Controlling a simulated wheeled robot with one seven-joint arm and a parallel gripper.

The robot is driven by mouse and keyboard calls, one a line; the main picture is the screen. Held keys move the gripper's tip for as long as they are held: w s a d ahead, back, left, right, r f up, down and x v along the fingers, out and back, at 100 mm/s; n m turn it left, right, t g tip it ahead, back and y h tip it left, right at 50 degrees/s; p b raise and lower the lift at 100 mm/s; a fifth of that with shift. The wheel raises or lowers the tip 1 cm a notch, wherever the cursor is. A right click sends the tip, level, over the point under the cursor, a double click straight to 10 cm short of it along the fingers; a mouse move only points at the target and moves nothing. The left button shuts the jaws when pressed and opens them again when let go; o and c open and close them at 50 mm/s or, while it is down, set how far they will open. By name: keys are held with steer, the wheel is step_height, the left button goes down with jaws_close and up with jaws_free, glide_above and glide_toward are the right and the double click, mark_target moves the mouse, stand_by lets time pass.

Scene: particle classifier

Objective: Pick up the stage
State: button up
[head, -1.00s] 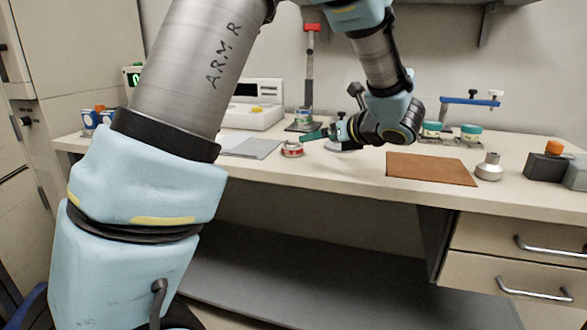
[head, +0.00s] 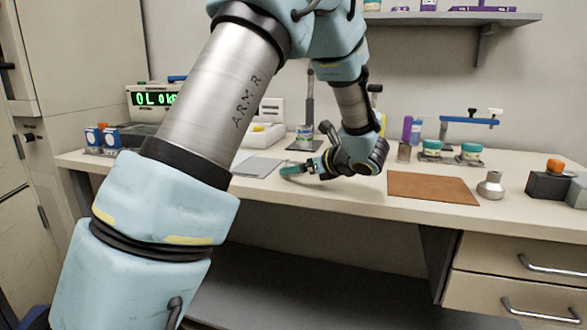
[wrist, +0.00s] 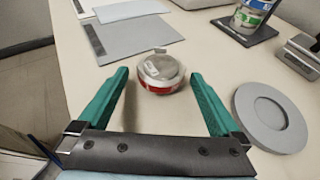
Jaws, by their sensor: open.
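A small round piece with a silver top and a red-and-white side, likely the stage (wrist: 161,74), stands on the bench in the wrist view. My gripper (wrist: 160,76) is open, with one green finger to its left and one to its right. The fingertips are about level with the piece, with a gap on each side. It is not held. In the head view my gripper (head: 286,171) is low over the bench near its front edge and mostly hides the piece.
A grey ring-shaped disc (wrist: 270,117) lies close to the right finger in the wrist view. A flat grey plate (wrist: 130,39) lies beyond the piece. A can (wrist: 252,15) stands on a dark base behind. The brown mat (head: 432,188) is clear.

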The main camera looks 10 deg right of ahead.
steer(key=shift+w+a+f, duration=0.2)
steer(key=shift+w, duration=0.25)
steer(key=shift+c, duration=0.4)
steer(key=c, duration=1.4)
